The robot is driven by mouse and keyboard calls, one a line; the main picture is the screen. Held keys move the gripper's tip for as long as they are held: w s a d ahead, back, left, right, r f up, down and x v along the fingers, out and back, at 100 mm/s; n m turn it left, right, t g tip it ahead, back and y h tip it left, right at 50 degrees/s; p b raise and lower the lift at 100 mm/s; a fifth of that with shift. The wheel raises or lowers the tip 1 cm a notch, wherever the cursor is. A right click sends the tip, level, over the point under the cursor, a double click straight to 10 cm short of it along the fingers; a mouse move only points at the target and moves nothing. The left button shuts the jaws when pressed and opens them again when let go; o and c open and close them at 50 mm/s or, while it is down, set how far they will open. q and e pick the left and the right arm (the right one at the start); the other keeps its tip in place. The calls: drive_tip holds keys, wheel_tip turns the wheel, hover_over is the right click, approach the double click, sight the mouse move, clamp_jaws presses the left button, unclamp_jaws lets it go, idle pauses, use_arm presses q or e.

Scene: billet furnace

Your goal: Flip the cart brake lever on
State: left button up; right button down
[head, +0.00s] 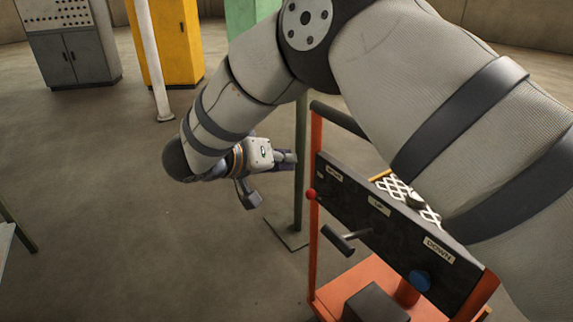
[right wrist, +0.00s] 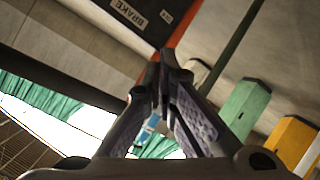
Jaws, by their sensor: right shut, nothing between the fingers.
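The orange cart (head: 315,240) stands at the right of the head view with a black control panel (head: 350,205) across it. A small red knob (head: 311,194) sits at the panel's left end, near a label too small to read there. The right wrist view shows a BRAKE label (right wrist: 130,13) on the dark panel at the top. My right gripper (head: 291,161) is shut and empty, left of the cart post and apart from the red knob. Its closed fingers also show in the right wrist view (right wrist: 165,62). My left gripper is out of view.
A black-handled lever (head: 340,239) and a blue knob (head: 420,280) stick out of the panel's front. A green post (head: 301,190) on a floor plate stands behind the cart. Yellow (head: 170,40) and grey (head: 75,55) cabinets stand at the back.

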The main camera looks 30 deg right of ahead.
sight(320, 195)
drive_tip(key=x, duration=0.6)
drive_tip(key=shift+d+f, duration=0.3)
drive_tip(key=shift+f, duration=0.05)
drive_tip(key=s+f, duration=0.1)
drive_tip(key=s+a+f, duration=0.1)
drive_tip(key=shift+s+a+p, duration=0.25)
drive_tip(key=shift+s+p, duration=0.05)
drive_tip(key=shift+p, duration=0.05)
